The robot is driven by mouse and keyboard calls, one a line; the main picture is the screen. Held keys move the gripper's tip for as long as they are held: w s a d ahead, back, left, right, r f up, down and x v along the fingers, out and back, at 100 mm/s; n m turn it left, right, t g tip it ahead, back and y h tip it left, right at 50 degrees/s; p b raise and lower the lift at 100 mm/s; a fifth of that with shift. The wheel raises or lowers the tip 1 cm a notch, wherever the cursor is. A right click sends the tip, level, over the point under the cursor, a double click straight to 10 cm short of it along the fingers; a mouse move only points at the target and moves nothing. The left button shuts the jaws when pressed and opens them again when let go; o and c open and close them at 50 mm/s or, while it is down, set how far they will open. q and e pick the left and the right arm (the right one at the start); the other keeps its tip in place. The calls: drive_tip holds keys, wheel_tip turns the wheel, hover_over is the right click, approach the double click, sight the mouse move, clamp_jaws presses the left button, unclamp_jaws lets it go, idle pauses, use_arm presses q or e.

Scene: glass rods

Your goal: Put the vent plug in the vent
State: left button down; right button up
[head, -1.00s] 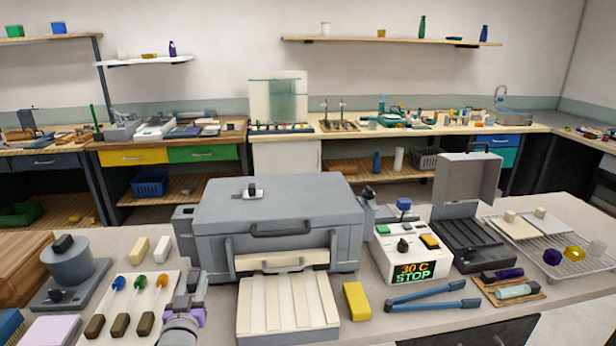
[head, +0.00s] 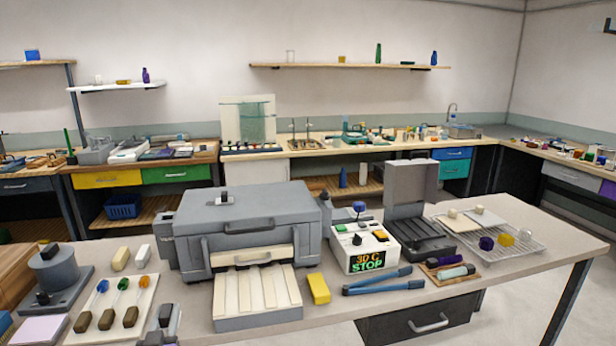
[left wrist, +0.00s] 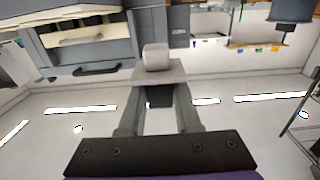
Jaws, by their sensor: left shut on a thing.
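My left gripper (left wrist: 158,105) is shut on a small part with a dark grip between the fingers, a flat grey plate and a pale rounded stub (left wrist: 157,57) beyond it. I take this part to be the vent plug. In the head view my left gripper (head: 163,322) is at the bottom edge, left of the grey furnace's front tray, and the held part is hard to make out there. The grey furnace (head: 245,233) stands at the middle of the bench. A small black-topped fitting (head: 223,198) sits on its lid. I cannot make out the vent opening. My right gripper is not in view.
Left of my gripper lie a pale board (head: 92,335) with several coloured-tipped rods and a grey round stand (head: 55,270). A yellow block (head: 318,288), blue tongs (head: 385,281) and a controller (head: 365,248) reading "STOP" are on the right. The bench's right end is partly clear.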

use_arm(q)
drive_tip(key=w+d+m+h+p, duration=0.2)
drive_tip(key=w+d+h+p, duration=0.2)
drive_tip(key=d, duration=1)
drive_tip(key=w+p, duration=0.3)
drive_tip(key=w, duration=0.1)
drive_tip(key=shift+d+f+m, duration=0.25)
drive_tip(key=shift+m, duration=0.05)
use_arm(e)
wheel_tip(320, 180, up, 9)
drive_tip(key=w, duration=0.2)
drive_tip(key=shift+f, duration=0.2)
use_arm(q)
drive_tip(key=shift+a, duration=0.1)
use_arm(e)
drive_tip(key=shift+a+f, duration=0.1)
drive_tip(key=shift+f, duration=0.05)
